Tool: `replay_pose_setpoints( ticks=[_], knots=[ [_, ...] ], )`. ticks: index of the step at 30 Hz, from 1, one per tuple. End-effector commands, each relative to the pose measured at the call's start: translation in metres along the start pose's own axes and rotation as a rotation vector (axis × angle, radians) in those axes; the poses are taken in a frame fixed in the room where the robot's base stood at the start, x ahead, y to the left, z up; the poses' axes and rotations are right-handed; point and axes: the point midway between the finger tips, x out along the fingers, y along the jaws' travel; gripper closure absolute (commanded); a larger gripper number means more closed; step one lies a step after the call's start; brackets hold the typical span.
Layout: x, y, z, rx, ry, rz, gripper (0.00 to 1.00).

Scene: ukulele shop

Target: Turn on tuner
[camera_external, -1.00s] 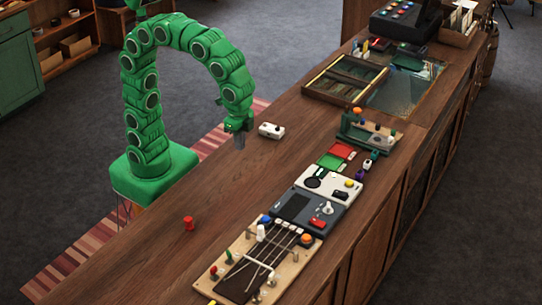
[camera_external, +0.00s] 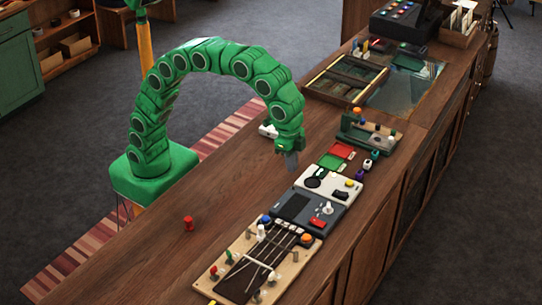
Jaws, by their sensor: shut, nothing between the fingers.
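My green arm arches over the wooden counter. My gripper (camera_external: 292,165) points down, shut and empty, above the counter behind and left of the white device. A dark grey box (camera_external: 296,208) lies on the counter with a dark screen, a white knob (camera_external: 327,208) and a red switch (camera_external: 318,222); it looks like the tuner, but I see no readable label. Touching or close behind it is a white device (camera_external: 327,183) with a black round disc and a yellow button. Whether any screen is lit is too small to tell.
A wooden board with strings and pegs (camera_external: 258,262) lies in front of the grey box. Red and green trays (camera_external: 331,161) and a green-and-wood fixture (camera_external: 368,133) stand behind. A red peg (camera_external: 188,224) stands on the otherwise clear left counter. A small white box (camera_external: 267,130) is partly hidden by my arm.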

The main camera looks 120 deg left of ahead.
Motion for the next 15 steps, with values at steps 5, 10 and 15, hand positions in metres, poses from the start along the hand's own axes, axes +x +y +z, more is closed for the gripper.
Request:
replay_pose_setpoints(
  ticks=[5, 10, 15],
  knots=[
    [0.01, 0.001, -0.032, 0.001, 0.021, 0.0, 1.0],
    [0.017, 0.002, -0.057, 0.001, 0.041, 0.001, 1.0],
    [0.022, 0.003, -0.072, 0.001, 0.051, 0.001, 1.0]
  ],
)
